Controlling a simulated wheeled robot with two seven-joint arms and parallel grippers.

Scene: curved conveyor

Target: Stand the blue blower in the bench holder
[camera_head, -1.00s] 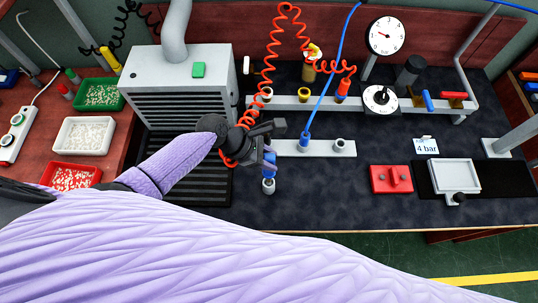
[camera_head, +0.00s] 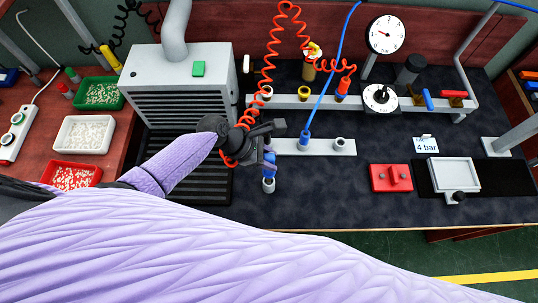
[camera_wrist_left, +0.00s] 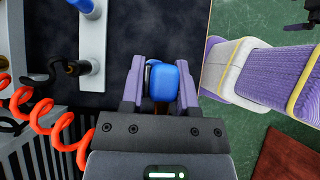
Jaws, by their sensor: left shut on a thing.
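My left gripper (camera_head: 268,154) is over the bench to the right of the grey ventilated box. It is shut on the blue blower (camera_head: 269,170), which also shows between the two purple fingers in the left wrist view (camera_wrist_left: 163,80). A small pale cup-like piece (camera_head: 268,186) shows directly under the blue body. I cannot tell whether it is the bench holder or the blower's own end, nor whether the blower touches the bench. The gripper hides the blower's upper part. My right gripper is not clearly seen.
A red coiled hose (camera_head: 269,70) hangs beside my left gripper. A low grey bar (camera_head: 320,147) with a blue hose fitting and an open socket stands behind it. The grey box (camera_head: 186,75) is close on the left. Dark bench top is clear to the right, before a red block (camera_head: 391,178).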

